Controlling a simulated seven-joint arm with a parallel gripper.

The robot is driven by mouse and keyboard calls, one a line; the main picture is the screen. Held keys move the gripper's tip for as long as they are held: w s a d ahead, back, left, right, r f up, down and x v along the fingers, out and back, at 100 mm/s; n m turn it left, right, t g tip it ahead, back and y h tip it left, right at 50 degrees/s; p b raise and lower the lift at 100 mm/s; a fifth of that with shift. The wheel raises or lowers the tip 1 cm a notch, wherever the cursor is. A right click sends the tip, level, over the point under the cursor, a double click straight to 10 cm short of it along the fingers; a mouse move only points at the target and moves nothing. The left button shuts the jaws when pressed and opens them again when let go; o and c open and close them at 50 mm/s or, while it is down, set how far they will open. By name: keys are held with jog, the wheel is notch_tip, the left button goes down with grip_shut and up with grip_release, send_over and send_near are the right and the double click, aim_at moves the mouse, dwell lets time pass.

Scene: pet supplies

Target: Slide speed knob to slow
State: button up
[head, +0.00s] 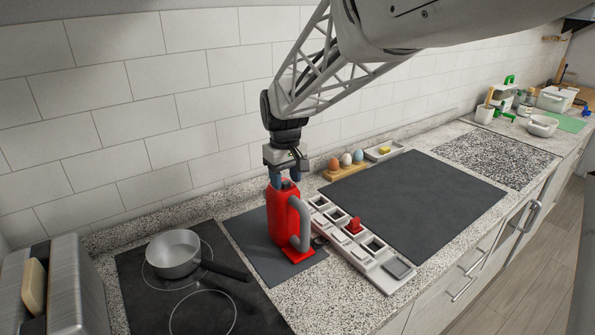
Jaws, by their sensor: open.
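I cannot make out a speed knob or any slow marking in the head view. A red upright device (284,222) with a grey curved handle (304,226) stands on a dark mat, on a red foot. My gripper (286,178) points down at the top of this red device, its fingers open. The fingertips are close around or just above the top, and I cannot tell whether they touch it. A small dark part at the top of the device is partly hidden by the fingers.
Right of the device lies a pale tray (358,258) with several square compartments and a small red piece (354,225). A pan (173,254) sits on the dark hob at left. The large dark mat (415,195) is clear.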

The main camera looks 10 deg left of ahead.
aim_at(286, 182)
jog(key=shift+r, duration=3.65)
jog(key=shift+d, duration=0.1)
jog(key=shift+s+d, duration=0.15)
jog(key=shift+d, duration=0.15)
jog(key=s+d+r+m+t, duration=0.1)
jog(key=s+d+m, duration=0.1)
jog(key=s+d, duration=0.65)
jog(key=s+d+m, duration=0.3)
jog(key=s+d, duration=0.2)
jog(key=d, duration=0.7)
jog(key=s+d+f+m, duration=0.2)
jog(key=s+d, duration=0.4)
jog(key=s, duration=0.3)
jog(key=s+d+f+m+t, duration=0.1)
jog(key=s+d+f, duration=0.3)
jog(key=s, duration=0.5)
jog(key=d+m, duration=0.1)
jog(key=d, duration=0.1)
jog(key=shift+d+f+t, duration=0.25)
jog(key=shift+d+t, duration=0.05)
